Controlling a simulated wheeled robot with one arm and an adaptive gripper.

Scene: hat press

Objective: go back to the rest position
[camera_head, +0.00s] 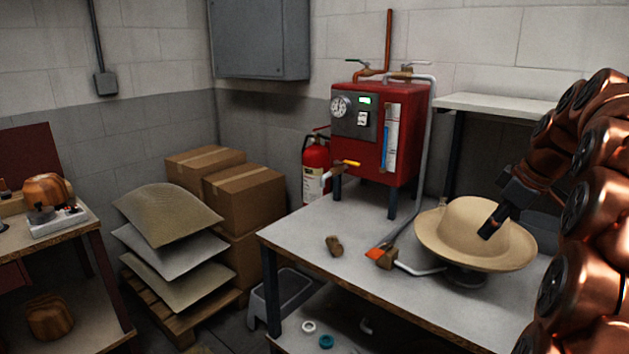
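My arm, copper-coloured, fills the right side of the view. My gripper (492,229) points down and to the left, over the crown of a tan hat (437,243). One dark fingertip shows against the crown; whether it touches the felt I cannot tell. The other finger is not clearly seen, so its opening cannot be read. The hat sits brim down on a dark round stand at the right of the grey-topped table (310,241).
A red boiler box (399,124) with a gauge and pipes stands on the table's back. A small brown block (334,246) and an orange-tipped tool (376,253) lie on the table. Stacked felt sheets (166,213), cardboard boxes (243,197) and a wooden bench (88,226) are left.

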